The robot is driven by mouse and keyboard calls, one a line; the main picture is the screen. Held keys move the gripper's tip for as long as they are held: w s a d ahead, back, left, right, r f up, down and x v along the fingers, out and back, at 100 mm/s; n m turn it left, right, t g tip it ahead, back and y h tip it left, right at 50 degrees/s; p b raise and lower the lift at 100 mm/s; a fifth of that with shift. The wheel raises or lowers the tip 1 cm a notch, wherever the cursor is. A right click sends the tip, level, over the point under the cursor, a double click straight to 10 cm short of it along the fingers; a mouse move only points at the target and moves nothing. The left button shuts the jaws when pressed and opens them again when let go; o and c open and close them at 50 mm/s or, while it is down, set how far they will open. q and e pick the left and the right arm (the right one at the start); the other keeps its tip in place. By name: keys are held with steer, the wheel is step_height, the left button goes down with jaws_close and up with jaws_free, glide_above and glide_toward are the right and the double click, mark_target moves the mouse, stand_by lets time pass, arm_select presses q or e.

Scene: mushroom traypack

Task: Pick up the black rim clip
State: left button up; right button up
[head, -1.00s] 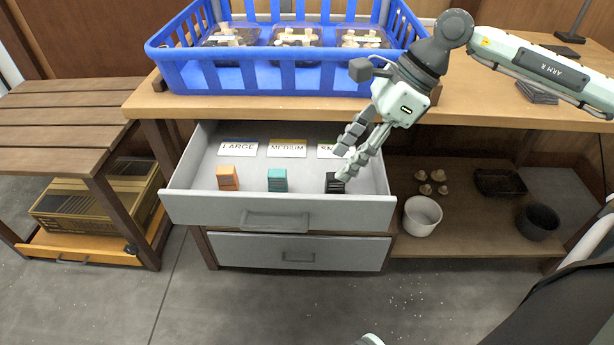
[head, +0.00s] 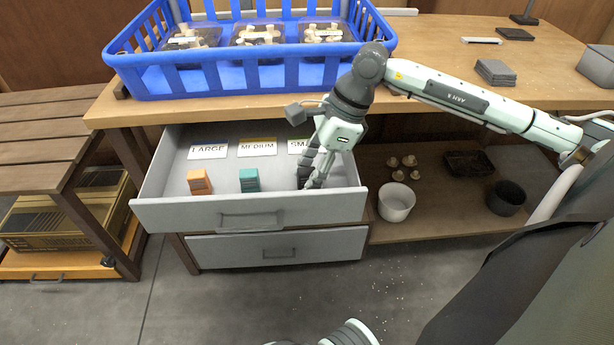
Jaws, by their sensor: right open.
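The black rim clips stand in the open grey drawer (head: 160,190), below the "SMALL" label (head: 299,146). In the head view my right gripper (head: 313,183) reaches down into the drawer at that spot, with its fingers pointing down. The fingers hide most of the black clips, so I cannot tell whether they touch them. The right gripper is open. Orange clips (head: 199,182) and teal clips (head: 249,180) stand to the left, below the "LARGE" label (head: 208,151) and the "MEDIUM" label (head: 257,147).
A blue crate (head: 240,78) with mushroom trays stands on the wooden worktop (head: 430,95) above the drawer. A closed drawer (head: 277,247) is below. A white pot (head: 397,203) and a dark pot (head: 506,198) stand on the lower shelf at right.

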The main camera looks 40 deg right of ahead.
steer(key=c, duration=0.9)
